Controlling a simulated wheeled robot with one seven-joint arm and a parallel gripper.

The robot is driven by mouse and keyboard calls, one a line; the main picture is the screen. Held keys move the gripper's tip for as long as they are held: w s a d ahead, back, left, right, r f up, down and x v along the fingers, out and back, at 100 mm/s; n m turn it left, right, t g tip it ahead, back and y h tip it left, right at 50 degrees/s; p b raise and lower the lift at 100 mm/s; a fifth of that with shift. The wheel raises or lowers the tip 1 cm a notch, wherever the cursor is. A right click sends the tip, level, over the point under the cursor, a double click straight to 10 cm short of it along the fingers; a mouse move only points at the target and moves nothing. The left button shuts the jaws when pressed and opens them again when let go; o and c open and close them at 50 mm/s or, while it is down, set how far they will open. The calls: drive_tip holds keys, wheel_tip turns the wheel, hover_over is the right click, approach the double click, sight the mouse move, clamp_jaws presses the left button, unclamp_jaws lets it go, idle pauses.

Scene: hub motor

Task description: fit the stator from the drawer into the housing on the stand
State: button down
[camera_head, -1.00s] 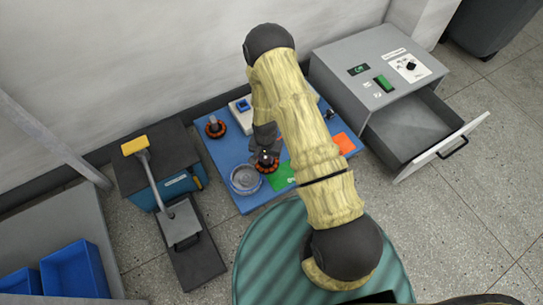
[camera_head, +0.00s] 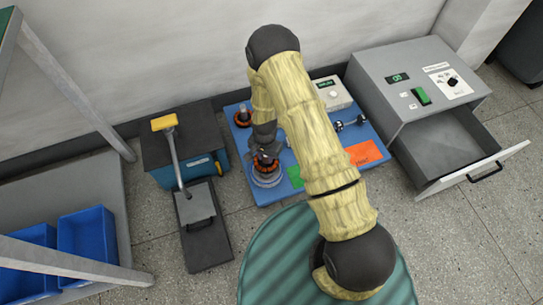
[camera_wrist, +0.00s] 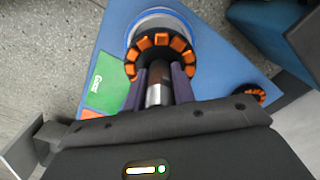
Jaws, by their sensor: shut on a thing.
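A stator (camera_wrist: 160,56), a black ring with orange copper windings and a metal shaft, is in my gripper (camera_wrist: 165,85). The two fingers are shut on its shaft. The round silver housing (camera_head: 267,179) is on the blue board, and it also shows in the wrist view (camera_wrist: 165,18), partly behind the stator. In the head view the held stator (camera_head: 265,164) is over the housing; I cannot tell whether they touch. The drawer (camera_head: 452,140) is pulled open and its visible floor is empty.
A second copper-wound stator (camera_head: 243,117) stands at the board's back left. The blue board (camera_head: 235,149) also carries a green card (camera_head: 295,176), an orange card (camera_head: 368,154) and a white device (camera_head: 332,93). A yellow-handled press (camera_head: 175,150) stands to the left, beside blue bins (camera_head: 88,235).

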sight(266, 164)
drive_tip(key=shift+f+b, duration=0.7)
drive_tip(key=shift+f, duration=0.8)
drive_tip(key=shift+f+b, duration=0.45)
drive_tip(key=shift+f, duration=0.5)
drive_tip(key=shift+w+f+b, duration=0.1)
drive_tip(key=shift+f+b, duration=0.2)
drive_tip(key=shift+f, duration=0.25)
drive_tip(key=shift+a+f, duration=0.15)
drive_tip(key=shift+f, duration=0.05)
drive_tip(key=shift+d, duration=0.3)
drive_tip(key=shift+s+a+f+b, duration=0.2)
drive_tip(key=shift+a+f+b, duration=0.1)
drive_tip(key=shift+f, duration=0.25)
